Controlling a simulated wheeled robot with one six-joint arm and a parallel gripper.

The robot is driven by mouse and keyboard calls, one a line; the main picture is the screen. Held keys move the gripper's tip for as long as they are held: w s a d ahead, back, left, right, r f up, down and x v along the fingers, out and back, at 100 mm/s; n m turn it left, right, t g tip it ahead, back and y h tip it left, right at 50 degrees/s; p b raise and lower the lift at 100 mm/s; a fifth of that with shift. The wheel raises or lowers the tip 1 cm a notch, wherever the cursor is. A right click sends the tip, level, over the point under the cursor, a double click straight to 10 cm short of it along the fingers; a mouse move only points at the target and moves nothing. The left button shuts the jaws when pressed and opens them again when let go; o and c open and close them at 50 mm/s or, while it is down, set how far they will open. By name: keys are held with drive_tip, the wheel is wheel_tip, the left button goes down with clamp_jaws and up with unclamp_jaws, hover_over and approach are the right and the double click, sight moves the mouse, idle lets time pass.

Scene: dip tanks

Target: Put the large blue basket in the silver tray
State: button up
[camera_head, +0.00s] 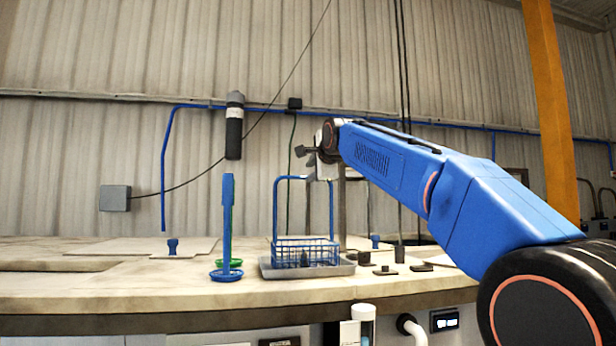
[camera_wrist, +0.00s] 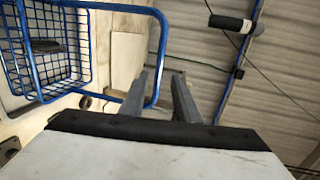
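The large blue basket (camera_head: 318,253) is a wire basket with a tall looped handle. It stands upright in the silver tray (camera_head: 344,269) on the worktop, with a small dark item inside. My gripper (camera_head: 303,163) is close to the top of the handle. In the wrist view the basket (camera_wrist: 68,68) is at the upper left. The two fingers of my gripper (camera_wrist: 161,82) are apart, and a corner of the handle shows between them. I cannot tell whether they touch it.
Left of the tray stands a tall blue holder (camera_head: 228,222) with a round blue base, and a green base behind it. Small dark blocks (camera_head: 386,270) lie right of the tray. A dark cylinder (camera_head: 234,127) hangs at the wall. The worktop's left front is clear.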

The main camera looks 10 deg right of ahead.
drive_tip(key=shift+s+d+r, duration=0.1)
drive_tip(key=shift+s+r, duration=0.15)
drive_tip(key=shift+s, duration=1.05)
drive_tip(key=shift+s+d+r, duration=0.1)
drive_tip(key=shift+s+r, duration=0.1)
drive_tip(key=shift+s, duration=1.1)
drive_tip(key=s+d+f+n+g, duration=0.2)
drive_tip(key=s+f+n, duration=0.3)
drive_tip(key=s+f, duration=1)
drive_tip(key=s+d+f+n+g, duration=0.1)
drive_tip(key=s+f+n+g, duration=0.4)
drive_tip(key=s+f, duration=1)
drive_tip(key=s+d+f+n+g, duration=0.2)
drive_tip(key=s+f, duration=1.3)
drive_tip(key=f, duration=1.7)
drive_tip(key=n+g, duration=0.2)
drive_tip(key=n, duration=0.3)
drive_tip(key=shift+d+h, duration=0.35)
drive_tip(key=shift+h, duration=0.05)
